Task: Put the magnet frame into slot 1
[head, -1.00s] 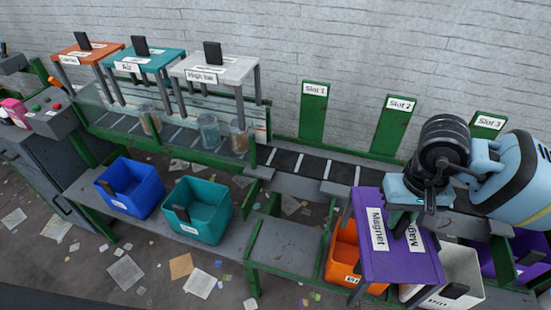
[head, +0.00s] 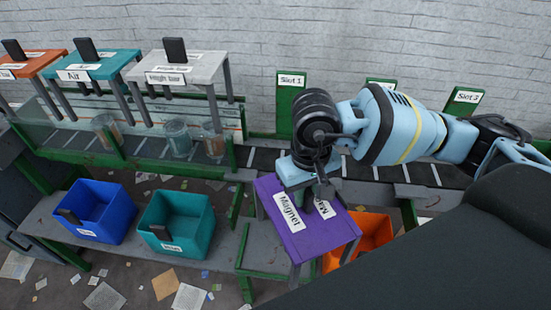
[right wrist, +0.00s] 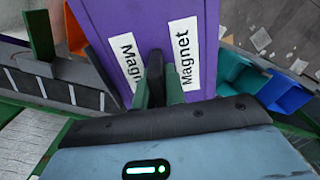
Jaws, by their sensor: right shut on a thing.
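The magnet frame (head: 325,237) is a purple, table-like frame with legs and white "Magnet" labels. My right gripper (head: 308,192) is shut on its upright handle, and it hangs in front of the belt in the head view. In the right wrist view the fingers (right wrist: 157,85) close around the dark handle above the purple top (right wrist: 143,15). The Slot 1 sign (head: 291,79) stands on a green post behind the belt, up and slightly left of the frame. My right arm hides part of the belt and most of the Slot 2 sign. My left gripper is not in view.
White (head: 182,68), teal (head: 92,67) and orange (head: 33,62) frames stand over the belt (head: 262,160) at left. Blue (head: 103,195), teal (head: 205,212) and orange (head: 368,230) bins sit below. The Slot 3 sign (head: 467,97) is at right.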

